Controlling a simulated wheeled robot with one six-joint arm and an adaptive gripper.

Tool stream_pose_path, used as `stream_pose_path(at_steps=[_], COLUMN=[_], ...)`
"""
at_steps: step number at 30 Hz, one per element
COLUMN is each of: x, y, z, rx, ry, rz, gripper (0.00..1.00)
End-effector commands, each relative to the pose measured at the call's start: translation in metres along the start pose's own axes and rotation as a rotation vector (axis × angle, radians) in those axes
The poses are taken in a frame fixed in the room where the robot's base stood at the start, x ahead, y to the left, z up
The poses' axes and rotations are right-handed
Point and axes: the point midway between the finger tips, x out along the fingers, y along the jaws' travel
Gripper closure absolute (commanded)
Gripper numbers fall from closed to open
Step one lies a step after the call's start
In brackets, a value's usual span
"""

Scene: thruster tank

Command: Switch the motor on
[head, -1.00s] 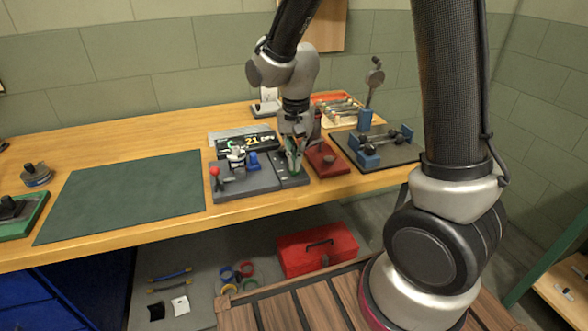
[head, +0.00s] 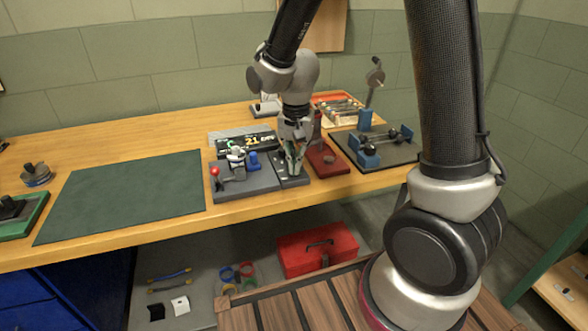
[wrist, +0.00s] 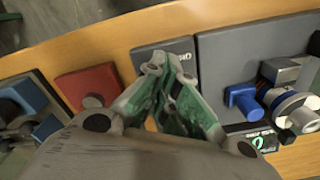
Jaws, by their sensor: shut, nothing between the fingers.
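My gripper (head: 292,168) points down over a small dark grey switch plate (head: 283,182) on the bench. Its green-padded fingers are shut and empty. In the wrist view the fingertips (wrist: 170,58) overlap the plate (wrist: 143,56), which carries partly hidden white lettering. The switch itself is hidden behind the fingers, and I cannot tell whether they touch it. Left of the plate, a grey base (head: 258,182) carries a silver motor-like part (head: 236,157), a blue block (head: 253,160) and a red-knobbed lever (head: 214,172). A dark display (head: 247,143) behind shows "21" and unclear letters.
A red block with a dark knob (head: 325,160) stands close to the right of the plate. Farther right is a dark board with blue supports (head: 372,153). A green mat (head: 125,195) lies clear at left.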

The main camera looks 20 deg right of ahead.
Motion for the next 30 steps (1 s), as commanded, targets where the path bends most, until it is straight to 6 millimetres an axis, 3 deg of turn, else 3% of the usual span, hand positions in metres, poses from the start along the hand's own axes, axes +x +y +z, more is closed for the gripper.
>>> stream_pose_path(at_steps=[21,30], x=[0.009,-0.013], y=[0.000,-0.001], z=[0.000,0.000], rx=[0.000,0.000], ry=[0.000,0.002], rz=[0.000,-0.003], gripper=[1.00,1.00])
